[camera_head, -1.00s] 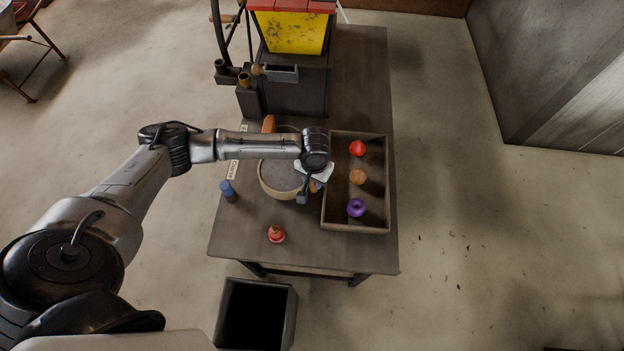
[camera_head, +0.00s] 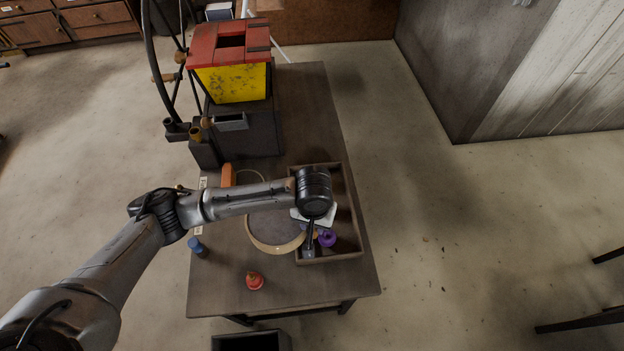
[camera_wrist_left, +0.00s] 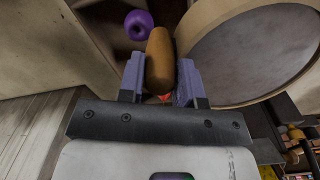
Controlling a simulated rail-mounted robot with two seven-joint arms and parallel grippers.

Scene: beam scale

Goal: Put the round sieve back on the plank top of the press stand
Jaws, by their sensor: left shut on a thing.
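The round sieve (camera_head: 275,249) has a pale wooden rim and a grey mesh. It is at the middle of the dark table, left of the tray, partly hidden by my left arm. My left gripper (camera_head: 309,248) points down at its right side. In the left wrist view, my left gripper (camera_wrist_left: 158,78) is shut on a brown wooden handle (camera_wrist_left: 158,55) beside the sieve's rim (camera_wrist_left: 210,20). I cannot tell whether the sieve touches the table. A machine with a yellow box (camera_head: 233,83) and red plank top (camera_head: 203,46) stands at the far end.
A wooden tray (camera_head: 350,200) holds a purple ring-shaped thing (camera_head: 327,238); my wrist hides other contents. A red bell-shaped thing (camera_head: 254,281) and a blue cylinder (camera_head: 197,247) stand near the sieve. An orange block (camera_head: 227,174) stands behind it. A large wheel (camera_head: 150,60) flanks the machine.

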